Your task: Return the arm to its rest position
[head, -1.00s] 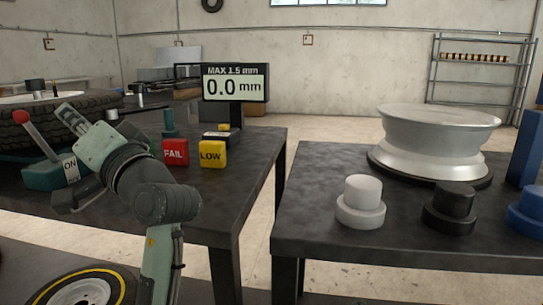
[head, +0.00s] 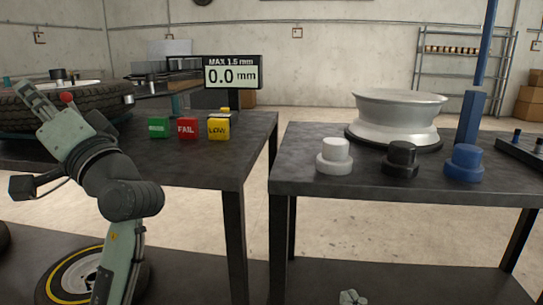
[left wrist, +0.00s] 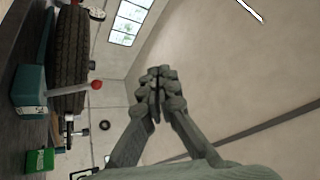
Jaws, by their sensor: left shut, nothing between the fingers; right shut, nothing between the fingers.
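My left gripper (head: 32,93) is raised in front of the tyre at the left of the head view. In the left wrist view its fingers (left wrist: 158,88) are together with nothing between them, pointing at the wall and window. My right gripper (head: 350,297) shows only as a small grey tip at the bottom edge of the head view; it is shut. The red-knobbed lever (left wrist: 97,85) stands out from the teal box (left wrist: 29,91) in the left wrist view, apart from my fingers. In the head view the box is mostly hidden behind my left arm.
The left table holds a tyre (head: 100,97), a display (head: 232,74) reading 0.0 mm, and green (head: 158,128), red FAIL (head: 187,129) and yellow LOW (head: 218,129) blocks. The right table holds a silver rim (head: 397,115) and white (head: 335,157), black (head: 401,160) and blue (head: 464,163) knobs. A floor gap separates the tables.

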